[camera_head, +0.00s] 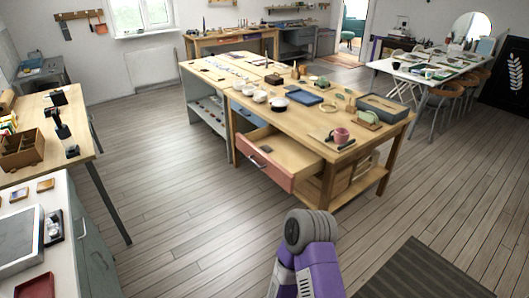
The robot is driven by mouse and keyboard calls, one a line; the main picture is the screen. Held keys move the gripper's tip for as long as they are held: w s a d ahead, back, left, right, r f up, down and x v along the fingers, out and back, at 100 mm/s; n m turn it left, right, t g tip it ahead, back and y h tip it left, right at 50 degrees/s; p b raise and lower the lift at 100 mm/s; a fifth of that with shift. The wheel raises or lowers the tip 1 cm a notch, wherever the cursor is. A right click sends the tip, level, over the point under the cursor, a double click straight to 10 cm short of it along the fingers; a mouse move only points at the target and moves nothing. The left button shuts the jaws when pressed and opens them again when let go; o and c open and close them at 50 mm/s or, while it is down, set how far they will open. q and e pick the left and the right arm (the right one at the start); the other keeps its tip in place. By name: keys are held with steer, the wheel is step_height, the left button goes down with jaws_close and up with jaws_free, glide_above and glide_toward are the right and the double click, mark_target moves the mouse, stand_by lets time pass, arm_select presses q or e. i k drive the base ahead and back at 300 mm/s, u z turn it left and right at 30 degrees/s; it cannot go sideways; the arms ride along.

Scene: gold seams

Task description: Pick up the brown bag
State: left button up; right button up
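I cannot make out a brown bag with certainty. A brown, open-topped, box-like thing (22,150) stands on the wooden table at the left; it looks more like a divided box than a bag. A purple and grey link of my own arm rises from the bottom edge, right of the middle. No fingertips show, so neither gripper is in view.
A wooden workbench (300,110) with an open pink-fronted drawer (265,170) stands in the middle, holding bowls and trays. A wooden table (85,128) and a white-topped cabinet (62,205) stand at the left. A dark mat (425,272) lies lower right. Floor between is clear.

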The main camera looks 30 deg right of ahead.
mark_target(266, 148)
steer(key=z, duration=0.8)
steer(key=i, duration=0.85)
steer(key=z, duration=0.65)
steer(key=i, duration=1)
steer(key=u, duration=0.45)
